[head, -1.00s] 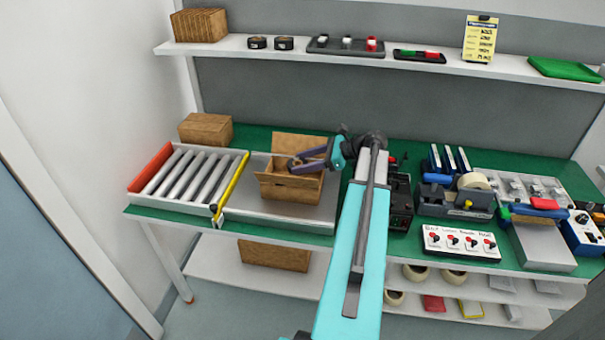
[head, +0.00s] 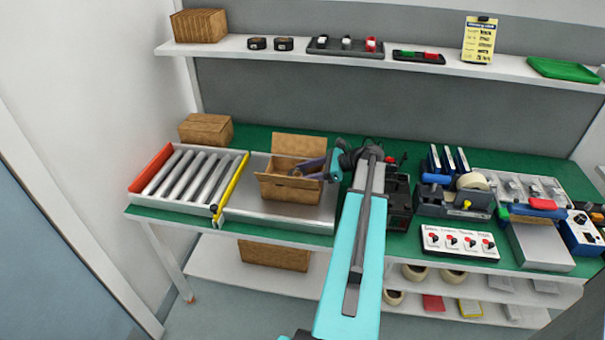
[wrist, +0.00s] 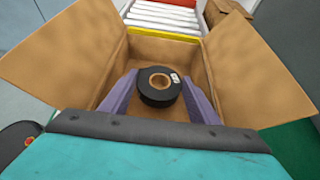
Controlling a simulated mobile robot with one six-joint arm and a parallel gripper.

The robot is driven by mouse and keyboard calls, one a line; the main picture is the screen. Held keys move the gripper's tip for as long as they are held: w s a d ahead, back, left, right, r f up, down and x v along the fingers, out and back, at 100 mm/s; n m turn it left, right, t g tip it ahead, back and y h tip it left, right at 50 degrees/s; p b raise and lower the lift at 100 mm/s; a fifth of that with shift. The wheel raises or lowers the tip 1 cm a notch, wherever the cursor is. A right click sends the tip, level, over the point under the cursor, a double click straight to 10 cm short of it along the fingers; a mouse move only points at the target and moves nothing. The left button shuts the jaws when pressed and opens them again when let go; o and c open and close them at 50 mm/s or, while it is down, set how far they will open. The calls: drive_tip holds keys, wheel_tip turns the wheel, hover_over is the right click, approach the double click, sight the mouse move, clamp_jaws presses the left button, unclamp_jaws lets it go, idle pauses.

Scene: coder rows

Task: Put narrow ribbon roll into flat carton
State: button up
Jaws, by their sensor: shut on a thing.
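An open brown carton (head: 287,190) with raised flaps stands on the grey metal plate. In the wrist view I look down into the carton (wrist: 235,65). My gripper (wrist: 160,85) has its purple fingers inside the carton, shut on a black ribbon roll (wrist: 152,97) with a brown core and a small white label. The roll is over the carton's floor; I cannot tell if it touches it. In the head view my gripper (head: 303,170) reaches in over the right side, and the carton's front wall hides the fingertips and roll.
A roller conveyor (head: 178,178) with a yellow bar lies left of the carton. A closed brown box (head: 206,130) sits behind it. A black device (head: 398,203) stands right of the carton. A partly cut-off black round thing (wrist: 17,145) shows at the wrist view's left edge.

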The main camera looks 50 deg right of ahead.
drive_tip(key=shift+f, duration=0.75)
drive_tip(key=o, duration=1.1)
drive_tip(key=shift+r, duration=0.1)
drive_tip(key=shift+r, duration=0.4)
drive_tip(key=shift+s+d+r, duration=0.1)
drive_tip(key=shift+s+r, duration=0.1)
drive_tip(key=b+v, duration=0.2)
drive_tip(key=v, duration=0.9)
drive_tip(key=shift+s+d+r, duration=0.1)
drive_tip(key=shift+s, duration=0.15)
